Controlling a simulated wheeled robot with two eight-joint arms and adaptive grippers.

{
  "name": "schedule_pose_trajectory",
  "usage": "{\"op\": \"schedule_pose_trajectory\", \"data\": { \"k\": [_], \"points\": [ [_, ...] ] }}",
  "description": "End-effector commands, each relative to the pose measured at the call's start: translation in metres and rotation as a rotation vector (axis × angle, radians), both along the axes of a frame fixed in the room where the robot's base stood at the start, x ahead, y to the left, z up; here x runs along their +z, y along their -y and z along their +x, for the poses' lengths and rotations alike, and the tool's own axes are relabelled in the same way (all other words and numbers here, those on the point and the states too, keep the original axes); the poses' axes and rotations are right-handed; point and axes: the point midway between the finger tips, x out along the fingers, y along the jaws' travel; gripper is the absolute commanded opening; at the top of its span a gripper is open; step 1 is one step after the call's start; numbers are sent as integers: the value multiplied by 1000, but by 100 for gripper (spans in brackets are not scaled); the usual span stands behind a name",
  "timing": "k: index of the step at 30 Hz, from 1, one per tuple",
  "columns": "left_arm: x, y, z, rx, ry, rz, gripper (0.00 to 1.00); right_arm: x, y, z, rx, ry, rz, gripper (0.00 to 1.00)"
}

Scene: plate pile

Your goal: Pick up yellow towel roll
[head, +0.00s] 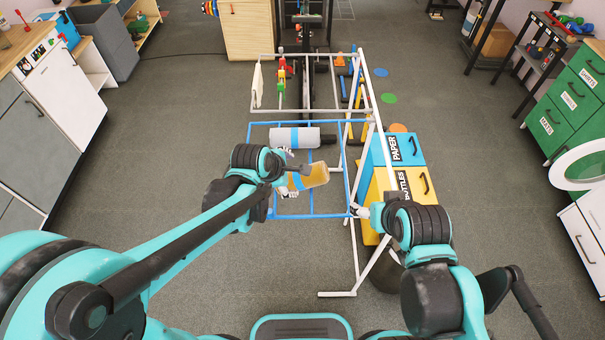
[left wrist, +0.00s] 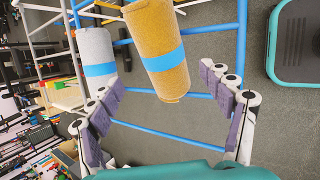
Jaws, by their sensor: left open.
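The yellow towel roll (head: 317,175) with a blue band lies on a blue-barred rack (head: 345,165) in front of me. In the left wrist view the roll (left wrist: 158,40) is at the top centre, its near end pointing toward my palm. My left gripper (head: 289,171) is beside the roll, partly hidden by my wrist. In the left wrist view its fingers (left wrist: 162,84) are spread wide and empty, with the roll's near end around the gap between their tips; I cannot tell whether they touch. My right gripper (head: 359,211) is at the rack's right side, too small to read.
A grey roll with a blue band (head: 294,137) lies just beyond the yellow one; it also shows in the left wrist view (left wrist: 97,55). White rack bars (head: 355,260) stand close on the right. Blue (head: 378,150) and yellow (head: 410,185) boxes stand beyond. Floor on the left is clear.

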Motion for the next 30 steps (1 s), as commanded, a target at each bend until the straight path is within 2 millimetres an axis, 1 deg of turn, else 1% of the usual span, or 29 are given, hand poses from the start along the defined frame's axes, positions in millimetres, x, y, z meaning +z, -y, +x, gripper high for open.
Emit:
{"op": "schedule_pose_trajectory", "data": {
  "k": [2, 6, 13, 18, 21, 24, 30],
  "points": [
    [-3, 8, 4, 48, -25, -38, 80, 4, 0, 0, 0, 0, 0, 74],
    [-14, 14, 10, 79, -40, -61, 80, 0, 0, 0, 0, 0, 0, 74],
    [-40, 17, 21, 81, -39, -61, 80, -10, 0, 0, 0, 0, 0, 74],
    [-65, 17, 32, 79, -38, -60, 80, -20, 0, 0, 0, 0, 0, 74],
    [-74, 21, 37, 78, -38, -59, 80, -22, 0, 0, 0, 0, 0, 74],
    [-77, 22, 40, 79, -38, -60, 80, -23, 0, 0, 0, 0, 0, 74],
    [-76, 22, 40, 79, -38, -60, 80, -22, 0, 0, 0, 0, 0, 74]
  ]
}}
